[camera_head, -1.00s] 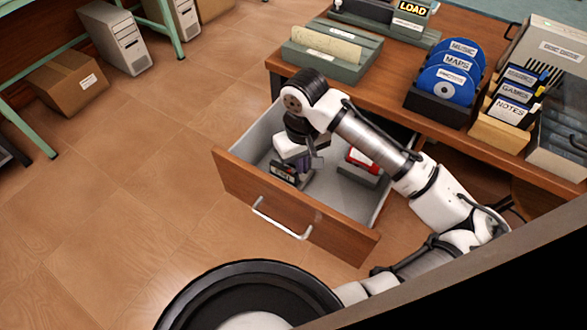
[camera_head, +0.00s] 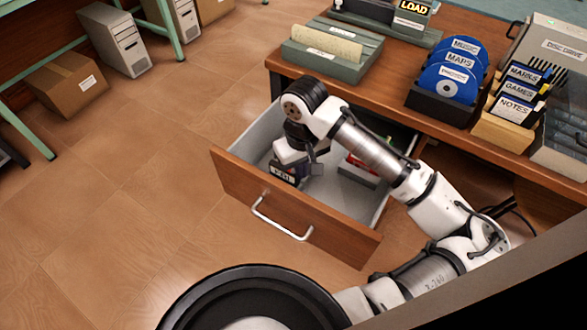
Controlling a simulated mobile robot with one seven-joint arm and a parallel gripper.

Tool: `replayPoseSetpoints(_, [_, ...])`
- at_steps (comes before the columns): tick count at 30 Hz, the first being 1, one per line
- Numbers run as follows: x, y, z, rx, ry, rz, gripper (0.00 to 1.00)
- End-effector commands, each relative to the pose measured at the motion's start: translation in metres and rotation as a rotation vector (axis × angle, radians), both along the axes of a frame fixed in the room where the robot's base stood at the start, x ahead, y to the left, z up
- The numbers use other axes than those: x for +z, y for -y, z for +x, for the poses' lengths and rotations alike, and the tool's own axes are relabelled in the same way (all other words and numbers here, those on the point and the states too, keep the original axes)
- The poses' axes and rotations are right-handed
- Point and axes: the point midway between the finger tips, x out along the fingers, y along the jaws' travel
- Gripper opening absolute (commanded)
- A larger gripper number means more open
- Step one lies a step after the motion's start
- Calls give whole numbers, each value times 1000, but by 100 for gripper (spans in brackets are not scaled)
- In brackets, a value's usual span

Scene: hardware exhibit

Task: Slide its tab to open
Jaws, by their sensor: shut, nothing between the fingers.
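The wooden-fronted drawer (camera_head: 290,208) stands pulled out from the desk, with a silver bar handle on its front. My gripper (camera_head: 300,172) points down inside the drawer, at its left part. A small dark item with a white label (camera_head: 284,174) lies in the drawer just left of the gripper; whether they touch I cannot tell. A grey holder with a red item (camera_head: 362,168) sits further right in the drawer, partly hidden by my arm. My gripper is shut and empty. No tab can be made out at this size.
The desk top carries a green file holder (camera_head: 334,56), blue discs in a black rack (camera_head: 446,88), labelled floppy disks in a wooden holder (camera_head: 504,127) and a disc drive (camera_head: 560,65). A cardboard box (camera_head: 66,84) and computer towers stand on the floor at left. The floor before the drawer is clear.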

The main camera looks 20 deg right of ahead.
Motion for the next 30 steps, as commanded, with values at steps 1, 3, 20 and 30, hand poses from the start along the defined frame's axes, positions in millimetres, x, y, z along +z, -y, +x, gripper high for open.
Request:
replayPoseSetpoints(1, [0,0,0,0,0,0,0])
replayPoseSetpoints(3, [0,0,0,0,0,0,0])
replayPoseSetpoints(20, [1,-4,6,0,0,0,0])
replayPoseSetpoints(30, [1,-9,11,0,0,0,0])
